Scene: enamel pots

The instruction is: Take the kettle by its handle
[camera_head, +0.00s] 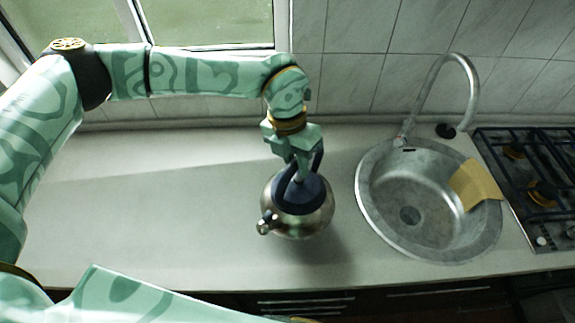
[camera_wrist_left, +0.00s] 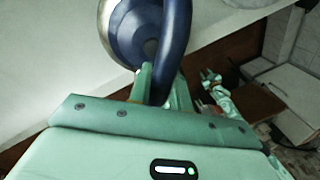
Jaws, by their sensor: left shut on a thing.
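The kettle (camera_head: 312,222) is a round, shiny metal one with a dark blue lid and a short spout pointing to the lower left. It is over the middle of the counter; I cannot tell whether its base touches. My left gripper (camera_head: 297,172) comes down from above and is shut on the kettle's dark blue handle. In the left wrist view, the handle (camera_wrist_left: 178,35) runs between the fingers (camera_wrist_left: 157,82), with the kettle body (camera_wrist_left: 118,45) behind it. My right gripper (camera_wrist_left: 210,78) seems to show small in the left wrist view; its jaws are too small to read.
The pale counter (camera_head: 130,200) is clear to the left. A round metal sink (camera_head: 380,225) with a curved tap (camera_head: 473,90) lies right of the kettle. A yellow cloth (camera_head: 474,184) hangs over the sink's rim. A gas hob (camera_head: 540,165) is at far right; a tiled wall stands behind.

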